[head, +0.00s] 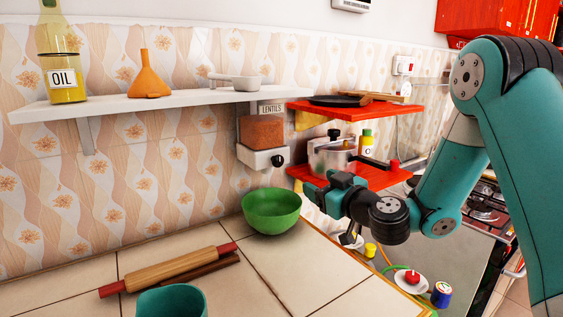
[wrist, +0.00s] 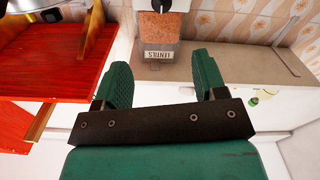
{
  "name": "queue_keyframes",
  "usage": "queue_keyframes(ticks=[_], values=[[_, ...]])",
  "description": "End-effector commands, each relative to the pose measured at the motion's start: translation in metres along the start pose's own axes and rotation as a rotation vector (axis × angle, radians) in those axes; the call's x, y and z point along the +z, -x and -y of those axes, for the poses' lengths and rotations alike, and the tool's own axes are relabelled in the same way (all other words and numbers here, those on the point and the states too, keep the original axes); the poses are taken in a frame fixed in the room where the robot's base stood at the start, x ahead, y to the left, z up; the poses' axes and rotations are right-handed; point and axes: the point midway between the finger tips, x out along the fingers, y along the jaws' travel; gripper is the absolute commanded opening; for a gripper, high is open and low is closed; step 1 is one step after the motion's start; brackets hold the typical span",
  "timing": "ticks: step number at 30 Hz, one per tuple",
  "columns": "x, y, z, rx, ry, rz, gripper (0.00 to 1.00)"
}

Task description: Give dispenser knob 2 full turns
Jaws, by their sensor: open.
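The dispenser (head: 262,132) is a clear box of orange-red lentils with a "LENTILS" label, mounted on the tiled wall under the white shelf. Its white base (head: 256,157) carries a small dark knob (head: 277,160) on the front. In the wrist view the dispenser (wrist: 160,28) shows at the top middle, with the dark knob (wrist: 162,4) cut by the top edge. My gripper (head: 320,187) is to the right of and lower than the knob, apart from it. In the wrist view my gripper (wrist: 163,75) is open, with nothing between its green fingers.
A green bowl (head: 271,211) stands on the counter below the dispenser. A red shelf (head: 375,178) with a pot (head: 330,157) is beside my gripper, and another red shelf (head: 345,110) is above. A rolling pin (head: 168,270) lies in front.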

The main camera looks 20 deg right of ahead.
Motion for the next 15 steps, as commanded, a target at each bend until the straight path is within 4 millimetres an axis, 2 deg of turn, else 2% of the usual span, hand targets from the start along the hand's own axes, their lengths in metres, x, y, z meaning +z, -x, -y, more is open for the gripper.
queue_keyframes(ticks=[6,15], values=[[-0.009,-0.033,0.0,-0.006,0.001,-0.001,0.65],[-0.01,-0.089,0.002,-0.008,0.003,-0.002,0.65]])
